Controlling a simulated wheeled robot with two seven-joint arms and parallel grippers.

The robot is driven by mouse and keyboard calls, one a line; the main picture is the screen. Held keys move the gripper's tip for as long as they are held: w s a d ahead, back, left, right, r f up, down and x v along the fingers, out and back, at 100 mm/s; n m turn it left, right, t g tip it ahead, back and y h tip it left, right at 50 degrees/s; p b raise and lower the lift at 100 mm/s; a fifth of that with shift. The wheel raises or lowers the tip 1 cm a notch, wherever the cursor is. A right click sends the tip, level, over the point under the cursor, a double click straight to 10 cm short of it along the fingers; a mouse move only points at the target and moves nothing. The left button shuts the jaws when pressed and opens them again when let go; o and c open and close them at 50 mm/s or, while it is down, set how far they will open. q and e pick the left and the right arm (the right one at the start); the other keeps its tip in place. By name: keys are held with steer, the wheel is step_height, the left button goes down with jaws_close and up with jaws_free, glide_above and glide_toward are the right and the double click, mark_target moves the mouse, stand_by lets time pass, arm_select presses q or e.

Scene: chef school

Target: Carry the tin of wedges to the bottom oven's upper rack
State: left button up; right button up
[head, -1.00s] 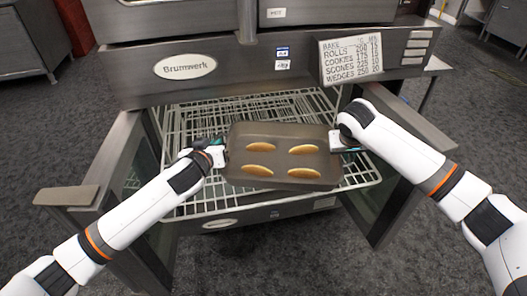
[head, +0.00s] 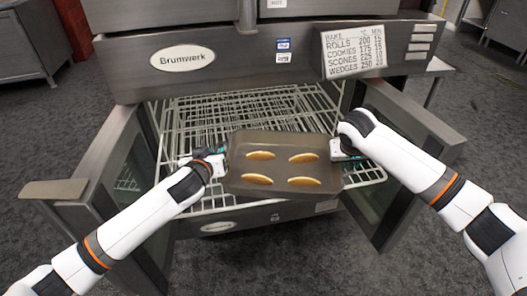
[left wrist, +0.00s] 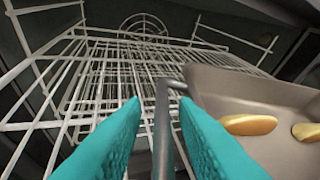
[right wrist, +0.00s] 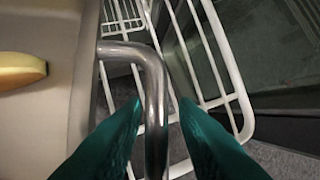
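The tin of wedges (head: 284,198) is a dark grey rectangular tray with several golden wedges in it. It sits roughly level in front of and above the wire racks (head: 205,118) of the open bottom oven. My left gripper (head: 213,160) is at the tin's left end, its teal fingers around a metal bar handle (left wrist: 163,130). My right gripper (head: 338,150) is at the right end, its fingers on either side of the other bar handle (right wrist: 153,90). Whether the tin touches a rack is hard to tell.
The oven's left door (head: 118,165) and right door (head: 425,115) stand open on either side of my arms. The panel above the opening bears a nameplate (head: 183,57) and a bake chart (head: 353,50). The visible wire racks are empty.

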arm_select(q)
steer(key=shift+s+r, duration=0.1)
steer(key=shift+s, duration=0.05)
arm_select(e)
steer(key=shift+a, duration=0.1)
arm_select(q)
steer(key=v, duration=1.1)
steer(key=shift+s, duration=0.25)
arm_select(e)
steer(key=shift+r, duration=0.1)
arm_select(q)
steer(key=shift+s+a+r, duration=0.1)
arm_select(e)
steer(key=shift+r, duration=0.15)
steer(key=v, duration=1.1)
steer(key=shift+s+a+r, duration=0.1)
steer(key=shift+s+r, duration=0.1)
steer(key=shift+r, duration=0.05)
